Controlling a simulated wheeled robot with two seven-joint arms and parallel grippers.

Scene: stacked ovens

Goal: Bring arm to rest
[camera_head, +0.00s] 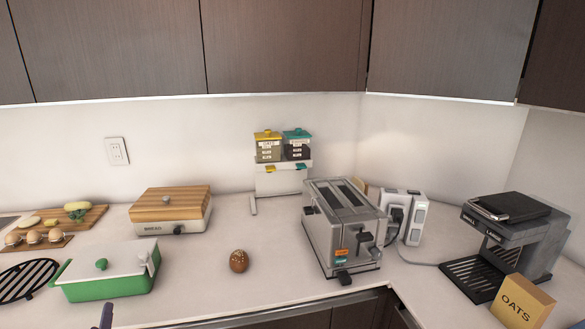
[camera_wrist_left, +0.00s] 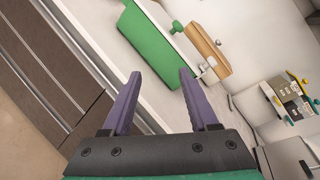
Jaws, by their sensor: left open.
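My left gripper shows in the left wrist view (camera_wrist_left: 160,75) with its two purple fingers apart and nothing between them. In the head view only a small tip of it (camera_head: 106,315) shows at the bottom edge, in front of the green dish (camera_head: 108,287). The rest of the left arm is out of the head view. The wrist view is tilted, and the green dish (camera_wrist_left: 150,40) lies beyond the fingers, apart from them. My right gripper is in neither view.
The counter holds a bread box (camera_head: 171,223), a brown egg-shaped thing (camera_head: 239,261), a toaster (camera_head: 340,232), a dispenser stand (camera_head: 283,180), a coffee machine (camera_head: 510,235) and an oats box (camera_head: 522,302). A black trivet (camera_head: 25,281) lies left of the dish. Cabinets (camera_head: 290,45) hang above.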

